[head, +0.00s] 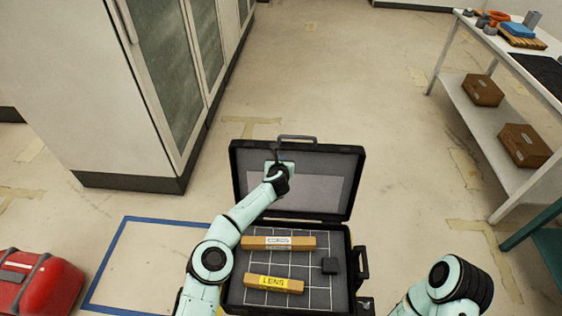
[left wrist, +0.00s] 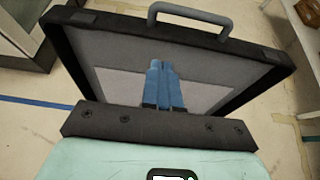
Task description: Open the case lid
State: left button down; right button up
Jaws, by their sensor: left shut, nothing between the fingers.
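The black case (head: 347,240) stands on the floor with its lid (head: 312,166) raised, leaning up and away from me. The lid's inside is grey with a paler panel, and a grey handle (head: 297,138) shows at its top edge. In the left wrist view the lid (left wrist: 245,75) and handle (left wrist: 190,13) fill the upper part. My left gripper (head: 282,158) is shut and empty, in front of the lid's inner face; its blue fingers (left wrist: 163,85) point at the pale panel. I cannot tell whether they touch it. My right gripper is out of view; only part of that arm shows.
In the case lie a box labelled LENS (head: 273,284), another labelled box (head: 278,243) and a small black block (head: 329,265). A red case (head: 40,283) stands at left, a cabinet (head: 90,90) behind it, a table (head: 490,45) at right. Floor behind the lid is clear.

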pick_arm(q)
jog(key=shift+s+r, duration=0.1)
jog(key=p+v, duration=0.1)
jog(key=v, duration=1.2)
jog(key=s+f+m+g+h, duration=0.2)
jog(key=s+f+m, duration=0.5)
jog(key=f+m, duration=0.3)
jog(key=s+a+f+m+g, duration=0.1)
jog(key=s+f+m+g, duration=0.1)
jog(key=s+f+m, duration=0.55)
jog(key=s+a+f+m+g+h, duration=0.1)
jog(key=s+a+f+m+g, duration=0.2)
jog(key=s, duration=0.7)
jog(key=s+f+m+g, duration=0.2)
jog(key=s+f+m, duration=0.3)
jog(key=s+f, duration=0.3)
jog(key=s+a+m+g, duration=0.35)
jog(key=s+m, duration=0.25)
jog(key=s, duration=1)
notch_tip(320, 180, up, 12)
jog(key=w+p, duration=0.1)
jog(key=p, duration=1.1)
jog(key=shift+w+d+g+h+p, duration=0.25)
jog(key=shift+w+g+h+p, duration=0.1)
jog(key=shift+w+g, duration=0.1)
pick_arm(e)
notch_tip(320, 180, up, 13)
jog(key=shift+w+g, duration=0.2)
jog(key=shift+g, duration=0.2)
